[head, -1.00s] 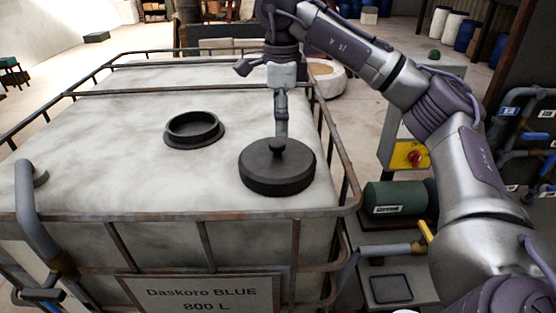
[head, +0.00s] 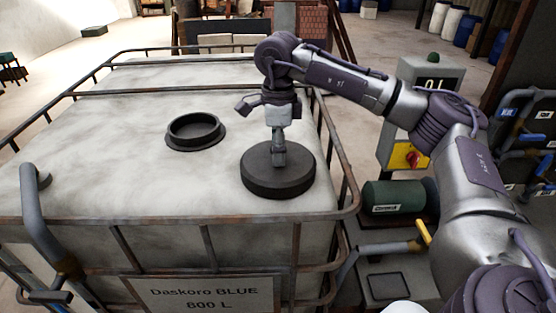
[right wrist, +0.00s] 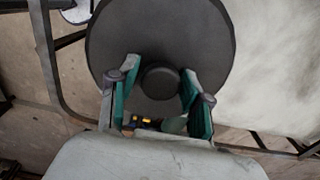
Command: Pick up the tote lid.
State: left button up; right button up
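The tote lid (head: 265,178) is a thick black disc with a central knob. It lies flat on top of the white tote (head: 110,165), to the right of the open black-rimmed filler neck (head: 194,132). My right gripper (head: 279,158) points down over the middle of the lid and hides the knob in the head view. In the right wrist view the lid (right wrist: 160,30) fills the upper middle, and its round knob (right wrist: 160,82) is between the two spread fingers. A small gap shows at the knob's left side; contact on its right is unclear. My left gripper is out of view.
A rusty metal frame (head: 205,247) edges the tote. A bent grey pipe (head: 32,205) rises at its left front. A control post with a red switch (head: 411,159) and a green motor (head: 395,195) stand to the right.

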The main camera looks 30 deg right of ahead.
grip_shut()
jog(key=shift+r, duration=0.15)
